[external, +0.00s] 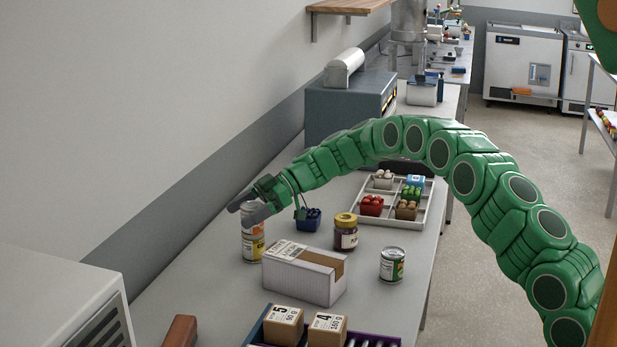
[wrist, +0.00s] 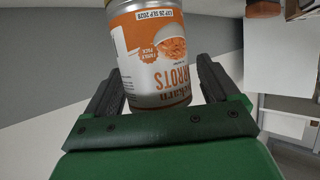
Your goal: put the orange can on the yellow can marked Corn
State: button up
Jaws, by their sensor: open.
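The orange can (wrist: 160,62), with a carrot picture and lettering, is between the two fingers of my gripper (wrist: 157,95) in the wrist view. The fingers are open, one on each side of it. In the external view my gripper (external: 256,207) is at the left side of the table, at the upper part of a can column. A can with a yellow label (external: 253,246) shows below the fingers, and the column looks taller than one can. My fingers hide much of the upper part. I cannot read Corn on the lower label.
A white carton (external: 304,275) stands close in front of the column. A dark jar (external: 345,233), another can (external: 392,264) and a blue container (external: 309,221) stand to the right. A divided tray (external: 425,212) is farther back. The table's right edge is clear.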

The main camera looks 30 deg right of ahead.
jog(key=shift+r, duration=0.1)
jog(key=shift+d+r, duration=0.15)
jog(key=v, duration=1.1)
jog(key=shift+d, duration=0.3)
jog(key=shift+r, duration=0.2)
jog(key=s+d+r+m+g+h, duration=0.1)
jog(key=s+r+m+h, duration=0.25)
jog(key=s, duration=0.95)
jog(key=s+r+m+g+h, duration=0.15)
jog(key=s+r+m, duration=0.3)
jog(key=s, duration=0.95)
jog(key=s+d+f+m+h, duration=0.1)
jog(key=s+d+m+h, duration=0.2)
jog(key=s+d, duration=0.3)
jog(key=s+d+f+m+h, duration=0.2)
jog(key=s+d, duration=0.5)
jog(key=s, duration=0.9)
jog(key=s+d+f+m+h, duration=0.1)
jog(key=s+d+m+h, duration=0.2)
jog(key=s, duration=0.8)
jog(key=d+m, duration=0.2)
jog(key=d, duration=0.1)
jog(key=shift+d+f+t+h, duration=0.25)
jog(key=shift+f+t+h, duration=0.05)
jog(key=shift+t, duration=0.05)
